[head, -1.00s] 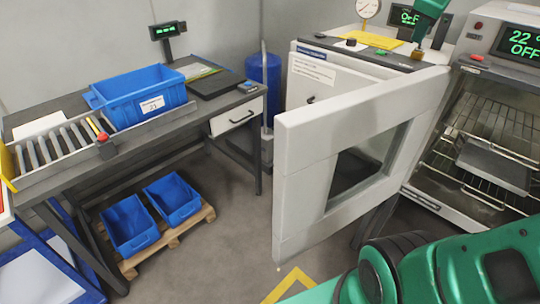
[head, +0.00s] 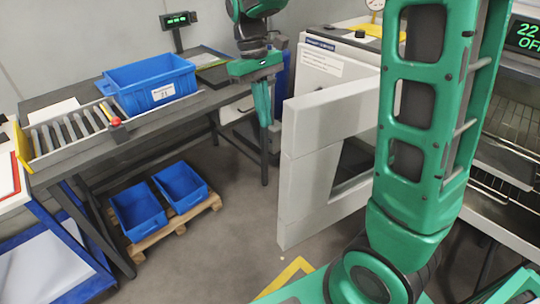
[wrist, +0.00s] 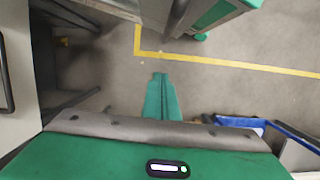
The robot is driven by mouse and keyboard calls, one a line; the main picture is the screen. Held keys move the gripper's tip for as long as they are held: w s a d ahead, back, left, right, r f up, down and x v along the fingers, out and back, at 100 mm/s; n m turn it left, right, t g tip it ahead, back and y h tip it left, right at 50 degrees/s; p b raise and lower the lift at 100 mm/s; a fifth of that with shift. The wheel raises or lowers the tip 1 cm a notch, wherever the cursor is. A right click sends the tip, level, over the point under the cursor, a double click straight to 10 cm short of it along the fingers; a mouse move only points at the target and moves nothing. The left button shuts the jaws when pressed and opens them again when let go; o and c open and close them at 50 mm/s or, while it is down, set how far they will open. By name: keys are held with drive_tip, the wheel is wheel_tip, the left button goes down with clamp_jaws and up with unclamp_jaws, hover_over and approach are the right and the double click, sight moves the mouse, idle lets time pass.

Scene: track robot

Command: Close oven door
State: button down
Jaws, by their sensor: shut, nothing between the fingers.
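The oven door (head: 310,160) is a thick light-grey panel with a dark window, standing wide open in the head view. My green arm covers its right part and hinge side. The oven (head: 510,140), with wire racks inside, stands at the right, partly hidden by my arm. My gripper (head: 263,122) points down just left of the door's free edge, apart from it in the picture. Its fingers are together with nothing between them. In the wrist view my gripper (wrist: 162,78) shows shut over the bare floor.
A workbench with a roller track (head: 75,135) and a blue bin (head: 150,85) stands at the left. Two blue bins sit on a pallet (head: 175,225) below. The floor (head: 235,245) between pallet and door is clear. A white cabinet (head: 325,75) stands behind the door.

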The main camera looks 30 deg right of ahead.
drive_tip(key=s+d+f, duration=0.1)
drive_tip(key=s+f, duration=0.5)
drive_tip(key=f, duration=0.4)
drive_tip(key=shift+s, duration=0.15)
drive_tip(key=shift+d, duration=0.1)
